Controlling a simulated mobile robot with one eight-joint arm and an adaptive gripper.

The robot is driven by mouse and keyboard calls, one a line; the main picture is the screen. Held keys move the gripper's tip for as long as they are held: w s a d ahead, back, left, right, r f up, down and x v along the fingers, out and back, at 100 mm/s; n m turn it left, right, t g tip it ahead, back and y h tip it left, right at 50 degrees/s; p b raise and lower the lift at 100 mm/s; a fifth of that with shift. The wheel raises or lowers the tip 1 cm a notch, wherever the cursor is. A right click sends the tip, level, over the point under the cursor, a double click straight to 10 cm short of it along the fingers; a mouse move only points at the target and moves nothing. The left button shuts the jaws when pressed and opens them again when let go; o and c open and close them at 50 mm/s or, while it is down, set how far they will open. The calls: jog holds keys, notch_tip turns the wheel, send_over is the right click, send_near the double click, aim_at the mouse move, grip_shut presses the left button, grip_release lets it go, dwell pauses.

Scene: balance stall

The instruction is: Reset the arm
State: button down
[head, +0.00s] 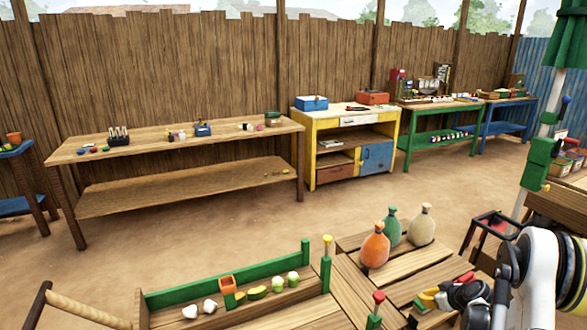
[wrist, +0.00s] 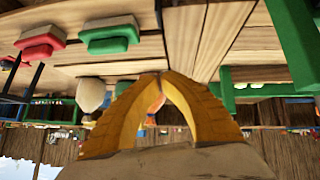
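My gripper (head: 427,298) is at the lower right of the head view, low over the slatted wooden table (head: 352,282). In the wrist view, which looks upside down, the two yellow fingers of my gripper (wrist: 163,76) curve together and meet at their tips. Nothing shows gripped between them. My white and black arm stands at the right edge of the head view.
Orange (head: 374,248), green (head: 391,229) and beige (head: 421,227) sacks stand beyond my gripper. A green-edged tray (head: 222,283) with small items is left. Workbenches line the fence.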

jog(key=s+a+r+m+g, duration=0.1)
jog(key=s+a+r, duration=0.2)
jog(key=a+r, duration=0.75)
jog(key=s+a+r+m, duration=0.1)
jog(key=s+a+r, duration=0.45)
jog(key=r, duration=0.75)
jog(key=s+a+r+m+h, duration=0.1)
jog(key=s+a+r, duration=0.6)
jog(key=s+a, duration=0.35)
jog(key=s+a+m, duration=0.1)
jog(key=s+a, duration=0.2)
jog(key=s, duration=1)
jog(key=shift+s+a+f+m+g+h, duration=0.2)
jog(key=shift+a+f+m+g+h, duration=0.1)
jog(key=shift+a+f+m+h, duration=0.15)
